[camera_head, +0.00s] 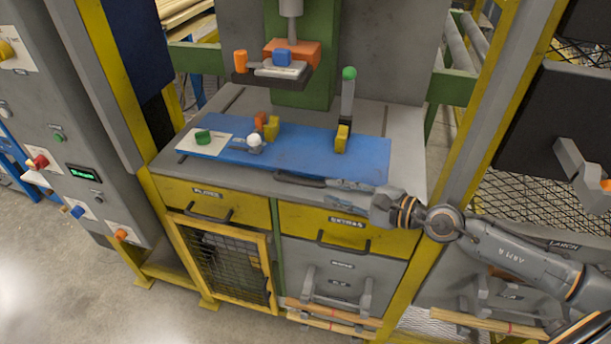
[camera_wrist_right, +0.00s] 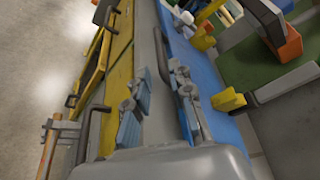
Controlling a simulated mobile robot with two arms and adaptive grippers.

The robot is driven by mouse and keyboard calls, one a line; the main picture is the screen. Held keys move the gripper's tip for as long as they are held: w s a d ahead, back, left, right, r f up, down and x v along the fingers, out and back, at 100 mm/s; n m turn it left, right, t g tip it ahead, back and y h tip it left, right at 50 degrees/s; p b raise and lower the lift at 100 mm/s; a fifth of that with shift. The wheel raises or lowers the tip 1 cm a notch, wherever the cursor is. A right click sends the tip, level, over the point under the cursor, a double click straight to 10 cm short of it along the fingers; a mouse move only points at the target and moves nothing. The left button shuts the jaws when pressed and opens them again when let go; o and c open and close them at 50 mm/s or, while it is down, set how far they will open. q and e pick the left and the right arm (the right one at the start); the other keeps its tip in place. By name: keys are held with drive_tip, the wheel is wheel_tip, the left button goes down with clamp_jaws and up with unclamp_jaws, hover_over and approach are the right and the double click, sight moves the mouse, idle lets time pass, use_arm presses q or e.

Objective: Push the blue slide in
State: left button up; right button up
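The blue slide (camera_head: 300,153) is a flat blue plate lying on the grey bench under the press. A dark bar handle (camera_head: 300,180) shows at its front edge; the wrist view shows a dark bar (camera_wrist_right: 160,55) there too. My right gripper (camera_head: 345,186) comes in from the right, low along the bench's front edge, just right of the handle. In the wrist view its two fingers (camera_wrist_right: 157,100) stand apart, with the bar lying beyond their tips. I see nothing held between them. My left gripper is not in view.
On the blue plate are a white card with a green piece (camera_head: 203,137), a white ball knob (camera_head: 254,140) and yellow blocks (camera_head: 342,138). A green-topped lever (camera_head: 348,90) stands behind. Yellow drawers (camera_head: 210,200) with handles lie below the bench edge.

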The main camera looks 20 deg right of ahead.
sight(307, 184)
drive_tip(key=p+x, duration=0.2)
drive_tip(key=x, duration=0.5)
drive_tip(key=shift+w+a+p, duration=0.3)
drive_tip(key=shift+w+a+f, duration=0.2)
drive_tip(key=shift+w+a, duration=0.05)
drive_tip(key=shift+w, duration=0.1)
clamp_jaws()
